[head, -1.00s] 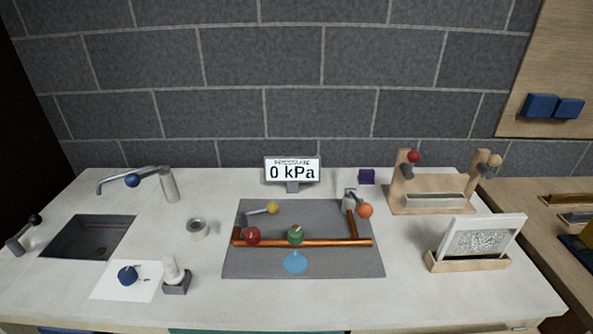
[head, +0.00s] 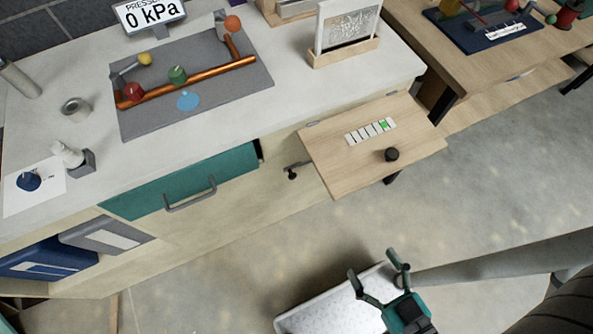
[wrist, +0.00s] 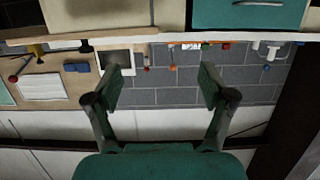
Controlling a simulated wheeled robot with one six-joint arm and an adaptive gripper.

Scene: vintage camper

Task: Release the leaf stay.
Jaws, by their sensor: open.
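A light wooden leaf (head: 340,155) stands out level from the front of the counter.
A teal drawer (head: 185,182) with a grey handle is left of the leaf. The counter (head: 285,95) bears a grey mat (head: 215,105) with copper pipes, and a framed panel (head: 347,25). A wooden table (head: 480,62) stands at right.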

